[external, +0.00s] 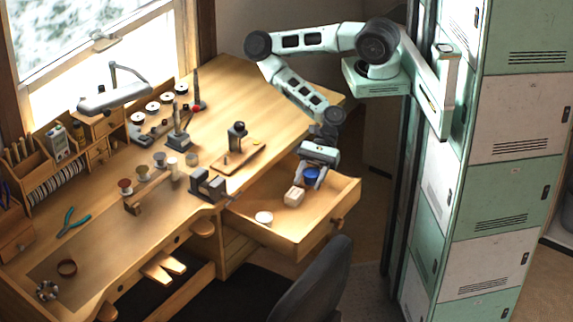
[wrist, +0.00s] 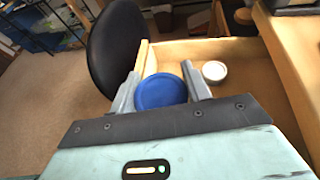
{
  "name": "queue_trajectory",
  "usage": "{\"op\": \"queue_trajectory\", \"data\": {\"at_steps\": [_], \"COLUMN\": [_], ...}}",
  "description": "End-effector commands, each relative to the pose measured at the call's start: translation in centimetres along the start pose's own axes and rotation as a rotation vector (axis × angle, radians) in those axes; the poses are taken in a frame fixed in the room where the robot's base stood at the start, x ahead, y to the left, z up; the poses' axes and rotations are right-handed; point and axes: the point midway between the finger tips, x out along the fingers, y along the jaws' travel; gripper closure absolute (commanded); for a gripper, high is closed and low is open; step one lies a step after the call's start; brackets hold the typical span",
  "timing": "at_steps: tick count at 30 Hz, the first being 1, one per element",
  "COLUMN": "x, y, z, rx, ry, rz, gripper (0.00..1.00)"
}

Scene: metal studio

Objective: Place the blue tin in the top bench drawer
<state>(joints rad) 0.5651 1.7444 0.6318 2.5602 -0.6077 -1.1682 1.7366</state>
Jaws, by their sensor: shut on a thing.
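The blue tin (external: 311,174) is round with a flat blue lid. My gripper (external: 316,177) is shut on it, with one finger on each side. In the wrist view the tin (wrist: 161,91) sits between the two grey fingers (wrist: 160,92). The top bench drawer (external: 303,237) is pulled out at the bench's right end, and the tin is over or inside its far part. I cannot tell whether the tin touches the drawer floor. In the wrist view the drawer (wrist: 215,49) lies beyond and around the fingers.
A white round tin (external: 264,217) and a pale wooden block (external: 294,196) lie in the drawer. The white tin also shows in the wrist view (wrist: 215,71). A dark chair (external: 318,285) stands before the drawer. Green and white lockers (external: 480,190) rise at the right.

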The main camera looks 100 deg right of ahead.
Motion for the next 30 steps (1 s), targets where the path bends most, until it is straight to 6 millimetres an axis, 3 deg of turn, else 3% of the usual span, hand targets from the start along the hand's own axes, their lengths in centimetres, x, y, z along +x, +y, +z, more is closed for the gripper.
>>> {"op": "queue_trajectory", "data": {"at_steps": [9, 17, 24, 30], "x": [2.0, 2.5, 3.5, 3.6], "y": [0.0, 0.0, 0.0, 0.0], "z": [-4.8, -6.0, -8.4, -8.7], "rx": [-0.002, -0.001, 0.000, -0.001], "ry": [0.000, 0.000, 0.001, -0.001], "rz": [0.001, 0.000, 0.000, 0.000], "gripper": [0.75, 0.75, 0.75, 0.75]}}
